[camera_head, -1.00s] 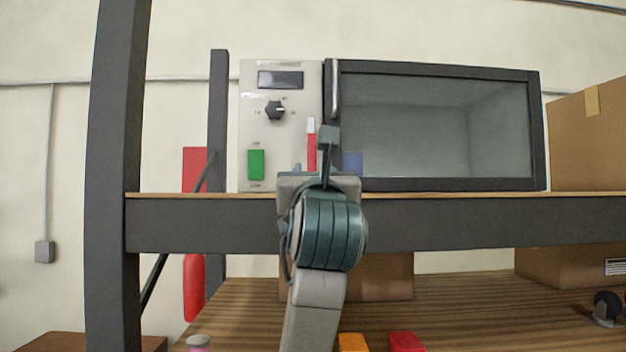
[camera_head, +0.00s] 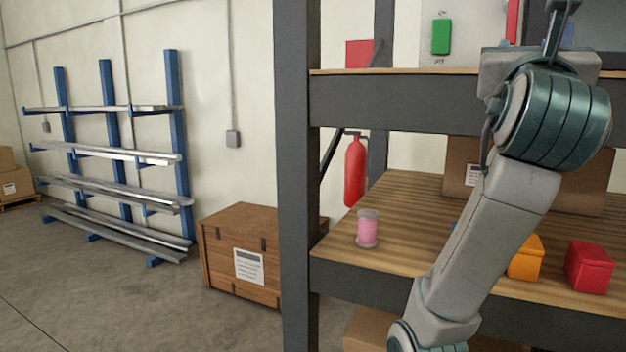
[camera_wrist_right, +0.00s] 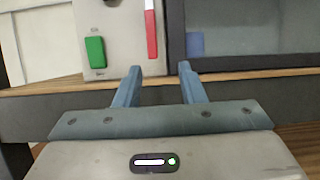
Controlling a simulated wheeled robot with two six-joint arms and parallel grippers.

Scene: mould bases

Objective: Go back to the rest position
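My right gripper (camera_head: 562,22) is raised at the upper right of the head view, in front of the control panel (camera_head: 463,28) on the upper shelf. In the right wrist view its two blue fingers (camera_wrist_right: 160,72) stand apart with nothing between them. The panel's green button (camera_wrist_right: 95,52) and a red-and-white strip (camera_wrist_right: 151,30) show beyond the fingers. The green button also shows in the head view (camera_head: 441,36). My left gripper is in neither view.
The rack's dark upright (camera_head: 297,180) and shelf beam (camera_head: 400,103) stand close to my right arm. The lower shelf holds a pink jar (camera_head: 367,229), an orange box (camera_head: 525,259) and a red box (camera_head: 589,267). A wooden crate (camera_head: 222,264) stands left; the floor (camera_head: 110,300) ahead of it is open.

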